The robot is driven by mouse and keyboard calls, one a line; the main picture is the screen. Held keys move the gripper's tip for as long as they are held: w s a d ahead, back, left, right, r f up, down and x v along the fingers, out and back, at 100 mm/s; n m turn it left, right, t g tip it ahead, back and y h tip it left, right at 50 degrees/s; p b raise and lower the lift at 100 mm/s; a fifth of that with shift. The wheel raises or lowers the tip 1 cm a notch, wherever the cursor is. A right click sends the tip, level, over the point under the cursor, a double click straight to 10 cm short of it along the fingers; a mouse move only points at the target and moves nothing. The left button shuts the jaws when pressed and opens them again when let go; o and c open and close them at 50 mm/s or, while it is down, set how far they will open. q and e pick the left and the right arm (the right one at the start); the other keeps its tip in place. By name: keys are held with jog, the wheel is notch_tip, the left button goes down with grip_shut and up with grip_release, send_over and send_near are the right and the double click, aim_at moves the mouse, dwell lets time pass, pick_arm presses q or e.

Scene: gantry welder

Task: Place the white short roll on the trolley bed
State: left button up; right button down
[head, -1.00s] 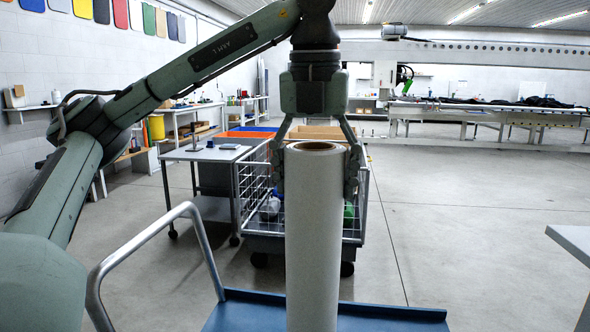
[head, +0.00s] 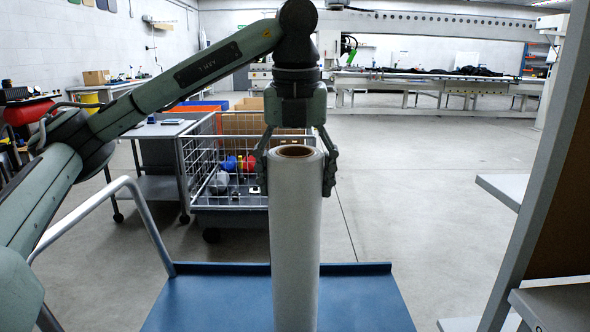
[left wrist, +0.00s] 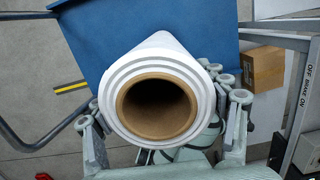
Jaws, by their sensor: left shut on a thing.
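The white short roll (head: 295,240) stands upright in the head view, with its brown cardboard core showing at the top. My left gripper (head: 296,175) hangs over it, shut on the roll with a finger on each side near its top. In the left wrist view the roll's end (left wrist: 157,105) fills the middle, between the fingers. The blue trolley bed (head: 365,300) lies behind and below the roll; it also shows in the left wrist view (left wrist: 212,30). The roll's lower end is cut off by the frame, so I cannot tell whether it touches the bed. My right gripper is not in view.
A grey tubular trolley handle (head: 150,225) rises at the left. A wire cage cart (head: 225,180) with coloured items stands behind the trolley, beside a grey table (head: 150,129). A grey shelf unit (head: 530,180) stands close on the right. Open floor (head: 430,180) lies between.

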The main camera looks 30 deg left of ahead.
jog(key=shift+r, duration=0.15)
pick_arm(q)
jog(key=o, duration=1.9)
jog(key=shift+s+d+f, duration=0.1)
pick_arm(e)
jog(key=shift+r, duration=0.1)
pick_arm(q)
jog(key=shift+r, duration=0.5)
jog(key=shift+s+d+r+p, duration=0.1)
jog(key=shift+s+r+p, duration=0.15)
jog(key=shift+r, duration=1.6)
jog(key=shift+s+d+r+p, duration=0.15)
jog(key=shift+s+r+p, duration=0.1)
jog(key=shift+r, duration=1.6)
jog(key=shift+s+d+r+p, duration=0.15)
jog(key=shift+r+p, duration=0.1)
jog(key=shift+r, duration=1.6)
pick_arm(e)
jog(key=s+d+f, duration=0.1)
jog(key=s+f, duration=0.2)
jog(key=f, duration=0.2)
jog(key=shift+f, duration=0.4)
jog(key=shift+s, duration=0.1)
